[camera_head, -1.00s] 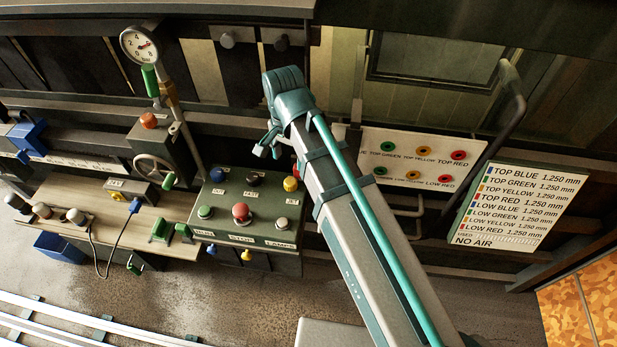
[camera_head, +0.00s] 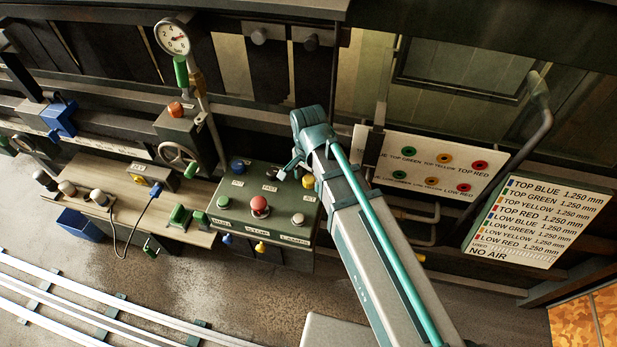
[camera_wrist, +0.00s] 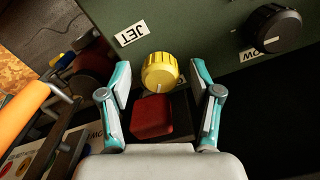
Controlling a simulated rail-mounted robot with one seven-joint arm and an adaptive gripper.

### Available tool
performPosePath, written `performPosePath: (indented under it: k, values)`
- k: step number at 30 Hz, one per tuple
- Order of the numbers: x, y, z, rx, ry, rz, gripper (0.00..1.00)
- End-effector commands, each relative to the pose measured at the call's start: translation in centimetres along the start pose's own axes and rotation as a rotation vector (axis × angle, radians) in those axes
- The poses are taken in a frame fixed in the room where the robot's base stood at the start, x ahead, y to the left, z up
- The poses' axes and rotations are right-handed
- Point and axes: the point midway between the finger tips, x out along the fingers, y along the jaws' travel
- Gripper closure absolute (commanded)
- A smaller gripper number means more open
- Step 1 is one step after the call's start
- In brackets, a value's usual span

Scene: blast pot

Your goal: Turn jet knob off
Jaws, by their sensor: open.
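The jet knob is a round, ridged yellow knob (camera_wrist: 160,71) on a dark green panel, beside a white label reading JET (camera_wrist: 131,33). It also shows at the right end of the control panel in the head view (camera_head: 308,182). My gripper (camera_wrist: 161,80) is open, its two teal-tipped fingers on either side of the yellow knob with visible gaps. In the head view my gripper (camera_head: 292,166) is just left of and above the yellow knob. Whether a finger touches the panel cannot be told.
A red block-like part (camera_wrist: 152,117) sits between the fingers, below the knob in the wrist view. A black knob (camera_wrist: 272,29) is to the right. The panel (camera_head: 236,205) also holds a red button (camera_head: 260,205), a blue knob (camera_head: 238,166) and green (camera_head: 223,202) and white (camera_head: 297,219) buttons.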

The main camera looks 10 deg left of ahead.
Motion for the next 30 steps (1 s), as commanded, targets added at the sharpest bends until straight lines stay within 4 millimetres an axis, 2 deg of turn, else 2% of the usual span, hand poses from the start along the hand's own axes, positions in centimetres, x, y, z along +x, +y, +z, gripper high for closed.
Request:
performPosePath:
  k: [12,23,30]
  values:
    - [0.54,0.0,0.0,0.0,0.0,-0.001,0.36]
    - [0.53,0.01,0.0,0.0,0.0,0.0,0.96]
    - [0.5,0.04,0.0,-0.022,0.0,0.001,0.96]
